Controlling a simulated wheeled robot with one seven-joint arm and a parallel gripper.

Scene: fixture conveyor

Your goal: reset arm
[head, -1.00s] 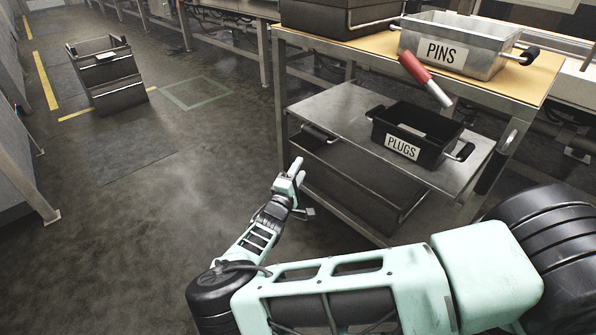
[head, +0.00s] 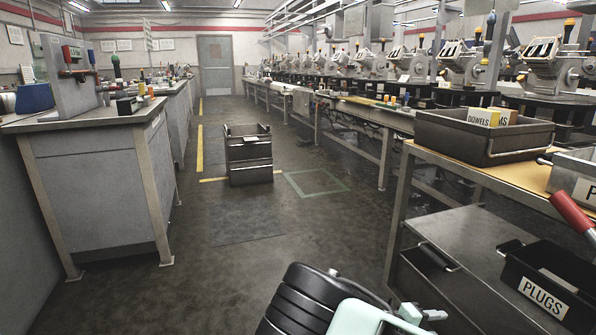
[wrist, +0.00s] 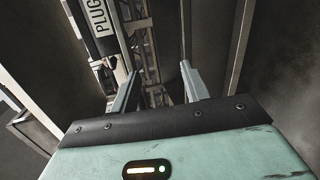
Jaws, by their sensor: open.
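My gripper (wrist: 158,88) shows in the wrist view with its two fingers apart and nothing between them. Beyond the fingers are dark panels and metal framework. In the head view, my arm fills only the bottom middle, with a black ribbed joint and pale green links.
A black PLUGS bin (head: 515,277) sits on the cart's lower shelf (head: 462,236) at right. A dark DOWELS bin (head: 455,142) and a red-handled tool (head: 572,212) are above. A grey bin stack (head: 250,165) stands on the floor.

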